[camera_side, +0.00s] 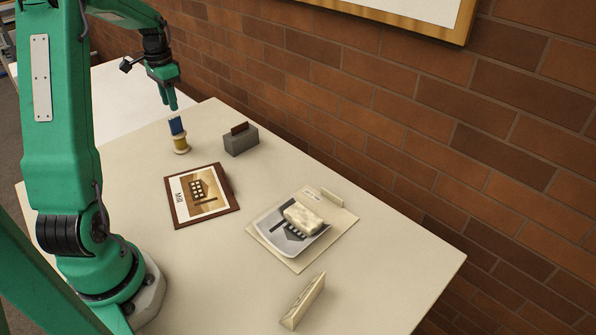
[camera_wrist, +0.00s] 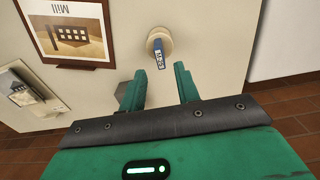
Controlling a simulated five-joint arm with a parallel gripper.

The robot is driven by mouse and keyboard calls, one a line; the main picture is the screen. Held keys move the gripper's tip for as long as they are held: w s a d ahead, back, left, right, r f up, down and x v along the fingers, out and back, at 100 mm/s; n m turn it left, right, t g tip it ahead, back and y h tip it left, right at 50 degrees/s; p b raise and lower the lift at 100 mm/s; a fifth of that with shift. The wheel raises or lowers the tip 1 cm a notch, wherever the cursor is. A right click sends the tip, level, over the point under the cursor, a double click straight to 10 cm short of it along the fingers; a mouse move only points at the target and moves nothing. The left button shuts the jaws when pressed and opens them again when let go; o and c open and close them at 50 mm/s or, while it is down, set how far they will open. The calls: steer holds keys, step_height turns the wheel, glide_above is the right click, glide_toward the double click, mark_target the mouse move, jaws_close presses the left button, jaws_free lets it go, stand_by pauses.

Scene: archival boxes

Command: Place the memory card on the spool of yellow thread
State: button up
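The blue memory card (camera_side: 176,126) stands upright, slightly tilted, on top of the spool of yellow thread (camera_side: 181,147) near the back left of the table. In the wrist view the card (camera_wrist: 159,59), with a white label, overlaps the lower rim of the spool (camera_wrist: 157,37). My gripper (camera_side: 170,105) is above the card, pointing down, with a small gap to it in the side view. In the wrist view my gripper (camera_wrist: 159,82) has its green fingers apart with nothing between them. The spool's underside is hidden.
A grey block (camera_side: 241,143) holding a brown piece stands right of the spool. A brown-framed Mill picture (camera_side: 176,214) lies in front. A folder (camera_side: 285,259) with a photo and pale block lies right; a cream wedge (camera_side: 303,301) is nearer. A brick wall (camera_side: 400,100) runs behind.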

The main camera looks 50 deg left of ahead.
mark_target(175, 118)
steer(key=shift+r, duration=2.4)
steer(key=shift+d, duration=0.1)
steer(key=d+r+t+y, duration=0.1)
steer(key=d+r, duration=0.3)
steer(key=d, duration=0.6)
steer(key=d+r+t, duration=0.1)
steer(key=d+r, duration=0.2)
steer(key=d, duration=0.7)
steer(key=s+d+f+t+h, duration=0.1)
steer(key=s+d+t, duration=0.2)
steer(key=s+d, duration=0.8)
steer(key=d, duration=0.3)
steer(key=shift+d+f+t, duration=0.3)
steer(key=shift+d+f, duration=0.05)
steer(key=shift+d, duration=0.05)
